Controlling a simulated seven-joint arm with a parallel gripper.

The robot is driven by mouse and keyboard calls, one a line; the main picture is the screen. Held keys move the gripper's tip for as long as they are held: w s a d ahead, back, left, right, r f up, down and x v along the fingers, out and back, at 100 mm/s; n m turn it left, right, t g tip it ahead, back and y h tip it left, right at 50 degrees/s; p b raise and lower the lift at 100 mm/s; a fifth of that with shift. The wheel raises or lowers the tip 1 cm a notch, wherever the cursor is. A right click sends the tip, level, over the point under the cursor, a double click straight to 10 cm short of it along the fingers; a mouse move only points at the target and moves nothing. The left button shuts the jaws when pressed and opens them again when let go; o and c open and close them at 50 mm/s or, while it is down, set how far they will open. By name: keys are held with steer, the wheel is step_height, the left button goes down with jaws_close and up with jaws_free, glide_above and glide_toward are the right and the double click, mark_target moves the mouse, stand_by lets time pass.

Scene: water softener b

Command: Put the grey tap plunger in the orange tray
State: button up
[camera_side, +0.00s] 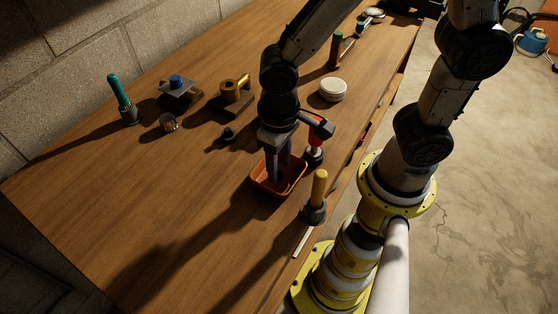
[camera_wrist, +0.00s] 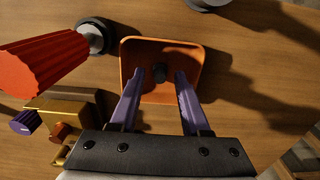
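The orange tray (camera_side: 262,181) stands on the wooden table near its right edge in the side view. My gripper (camera_side: 278,172) points down into it. In the wrist view, the tray (camera_wrist: 192,50) lies ahead of my gripper (camera_wrist: 157,76), whose purple fingers are apart.
A red-handled tool (camera_side: 315,153) and a yellow-handled tool (camera_side: 318,190) stand close beside the tray. A small dark part (camera_side: 228,135), a brass piece (camera_side: 235,90), a blue-topped block (camera_side: 178,86) and a teal-handled tool (camera_side: 121,98) stand farther back. The table's left front is clear.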

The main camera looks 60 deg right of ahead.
mark_target(279, 167)
step_height(279, 167, up, 12)
steer(key=s+d+r+t, duration=0.2)
steer(key=s+d, duration=0.1)
steer(key=d, duration=0.3)
steer(key=s+d+r+t, duration=0.2)
steer(key=d+t, duration=0.1)
steer(key=d, duration=0.4)
steer(key=shift+s+t, duration=0.3)
steer(key=shift+s, duration=0.1)
